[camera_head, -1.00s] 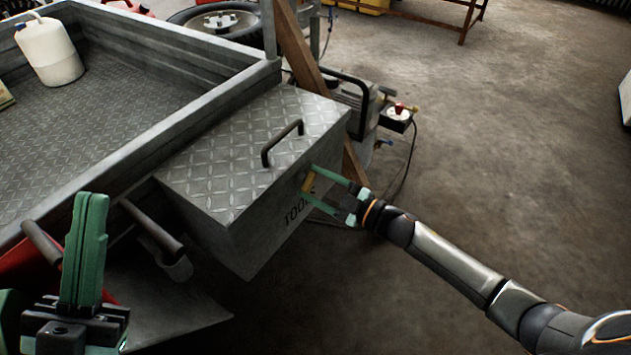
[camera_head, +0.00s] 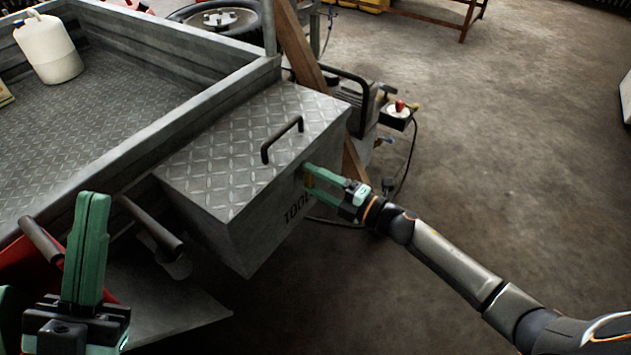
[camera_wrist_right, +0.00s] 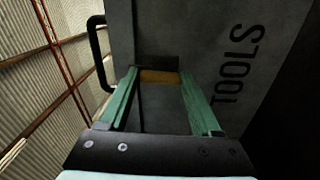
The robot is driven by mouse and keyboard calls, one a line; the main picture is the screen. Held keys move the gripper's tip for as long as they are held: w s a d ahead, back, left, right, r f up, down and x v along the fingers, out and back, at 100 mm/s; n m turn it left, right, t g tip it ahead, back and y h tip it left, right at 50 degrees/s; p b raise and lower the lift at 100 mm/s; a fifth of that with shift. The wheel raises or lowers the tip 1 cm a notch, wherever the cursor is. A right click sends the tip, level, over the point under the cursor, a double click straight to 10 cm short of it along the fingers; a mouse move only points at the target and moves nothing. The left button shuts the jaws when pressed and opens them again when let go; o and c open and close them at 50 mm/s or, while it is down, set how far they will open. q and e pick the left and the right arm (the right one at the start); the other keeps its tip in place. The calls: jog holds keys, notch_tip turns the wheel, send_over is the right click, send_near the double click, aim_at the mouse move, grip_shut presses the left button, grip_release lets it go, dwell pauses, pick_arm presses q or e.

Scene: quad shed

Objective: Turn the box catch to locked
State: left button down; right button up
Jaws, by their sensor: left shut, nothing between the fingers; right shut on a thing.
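The grey tool box (camera_head: 250,165) has a tread-plate lid with a black handle (camera_head: 282,140) and the word TOOLS on its front. Its brass-coloured catch (camera_wrist_right: 160,77) is on the front face, between the green fingertips of my right gripper (camera_wrist_right: 158,85). In the head view my right gripper (camera_head: 308,180) reaches the box front from the right and is shut on the catch, mostly hiding it. I cannot tell the catch's exact setting. My left gripper (camera_head: 92,200) is shut and empty at the lower left, fingers pointing up, apart from the box.
A metal trailer bed (camera_head: 100,135) with a white jug (camera_head: 48,48) lies left of the box. A wooden post (camera_head: 303,45) and a machine with a red knob (camera_head: 399,106) stand behind it. The concrete floor (camera_head: 500,150) at right is clear.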

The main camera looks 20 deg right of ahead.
jog(key=shift+n, duration=0.5)
jog(key=o, duration=1.4)
jog(key=p+v, duration=0.2)
jog(key=v, duration=1)
jog(key=shift+s+d, duration=0.2)
jog(key=shift+s, duration=0.05)
